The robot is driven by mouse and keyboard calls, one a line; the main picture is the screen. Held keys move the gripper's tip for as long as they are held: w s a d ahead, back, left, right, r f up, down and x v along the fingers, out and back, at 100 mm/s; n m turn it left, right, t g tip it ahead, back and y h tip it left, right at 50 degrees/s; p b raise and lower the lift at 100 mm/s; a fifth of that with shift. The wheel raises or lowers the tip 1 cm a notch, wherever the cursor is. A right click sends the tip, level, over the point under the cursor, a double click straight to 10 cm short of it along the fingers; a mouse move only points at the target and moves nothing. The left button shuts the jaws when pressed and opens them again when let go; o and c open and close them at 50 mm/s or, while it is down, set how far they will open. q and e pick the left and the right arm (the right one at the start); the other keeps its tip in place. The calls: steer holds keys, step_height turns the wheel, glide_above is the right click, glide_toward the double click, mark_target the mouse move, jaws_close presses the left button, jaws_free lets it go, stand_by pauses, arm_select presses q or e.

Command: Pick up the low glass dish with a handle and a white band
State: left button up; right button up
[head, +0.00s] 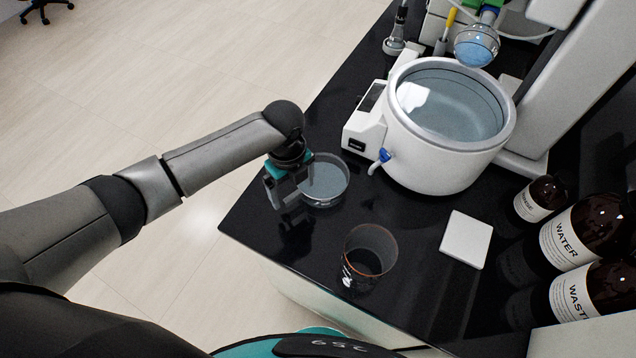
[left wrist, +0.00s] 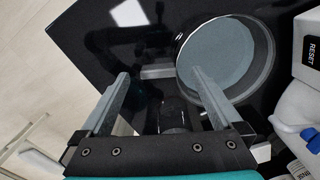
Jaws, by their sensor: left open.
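The low glass dish (head: 328,182) stands on the black bench top, left of the white round bath. In the left wrist view the dish (left wrist: 232,50) fills the upper right, with a pale grey piece (left wrist: 157,72), seemingly its handle, at its left side. My left gripper (head: 283,200) is open at the near left side of the dish, partly covering it. In the left wrist view the gripper's (left wrist: 160,76) fingers lie either side of the pale piece, and the right fingertip overlaps the dish's rim. Contact cannot be told. My right gripper is not in view.
A glass beaker (head: 368,255) stands nearer on the bench. The white water bath (head: 440,165) is close to the dish's right. A white square pad (head: 466,239) and brown bottles (head: 575,235) are at the right. The bench's left edge (head: 268,163) is close to the gripper.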

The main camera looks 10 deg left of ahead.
arm_select(q)
steer(key=shift+f, duration=0.75)
steer(key=shift+c, duration=0.2)
jaws_close()
stand_by(0.3)
